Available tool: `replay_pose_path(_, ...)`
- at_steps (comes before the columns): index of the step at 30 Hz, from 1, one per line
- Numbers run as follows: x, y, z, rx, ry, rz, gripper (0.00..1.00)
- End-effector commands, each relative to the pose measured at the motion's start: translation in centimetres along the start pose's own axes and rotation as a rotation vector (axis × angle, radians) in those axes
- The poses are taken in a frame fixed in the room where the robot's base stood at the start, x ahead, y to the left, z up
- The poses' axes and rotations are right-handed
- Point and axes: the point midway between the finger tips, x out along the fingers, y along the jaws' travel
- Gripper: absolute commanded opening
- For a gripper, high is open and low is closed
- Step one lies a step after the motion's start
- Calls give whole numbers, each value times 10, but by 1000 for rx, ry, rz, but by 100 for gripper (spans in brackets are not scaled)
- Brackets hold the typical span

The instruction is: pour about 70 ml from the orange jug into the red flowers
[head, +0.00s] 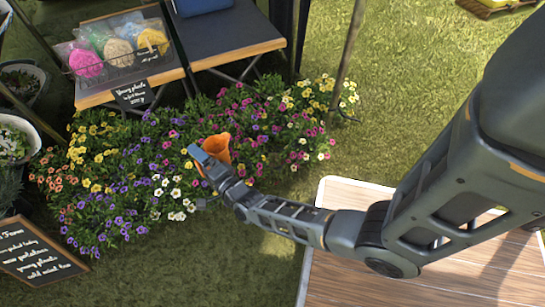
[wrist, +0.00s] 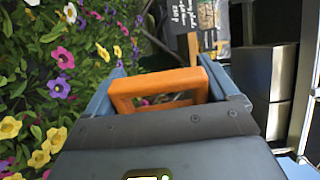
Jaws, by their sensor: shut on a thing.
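The orange jug (head: 218,145) is in my gripper (head: 208,163), held over the middle of the flower bed in the head view. In the wrist view the jug's orange handle (wrist: 160,80) lies between the two fingers of my gripper (wrist: 158,90), which is shut on it. The gripper hides part of the jug; any tilt, its contents and any stream cannot be made out. Pink-red flowers (head: 310,131) grow in the bed to the right of the jug, with more behind it. A pink-red bloom (wrist: 62,57) shows at left in the wrist view.
Purple flowers (head: 112,222) fill the bed's front left; yellow flowers (head: 97,186) and white ones are mixed in. A display table (head: 240,50) stands behind the bed. A chalkboard (head: 38,255) leans at lower left. A wooden tabletop (head: 400,285) lies below my arm. Grass is open at right.

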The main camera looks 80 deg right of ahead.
Motion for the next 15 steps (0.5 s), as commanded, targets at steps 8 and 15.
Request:
replay_pose_path(8,-9,38,-39,0,126,-1,34)
replay_pose_path(15,-11,43,-46,0,151,-2,34)
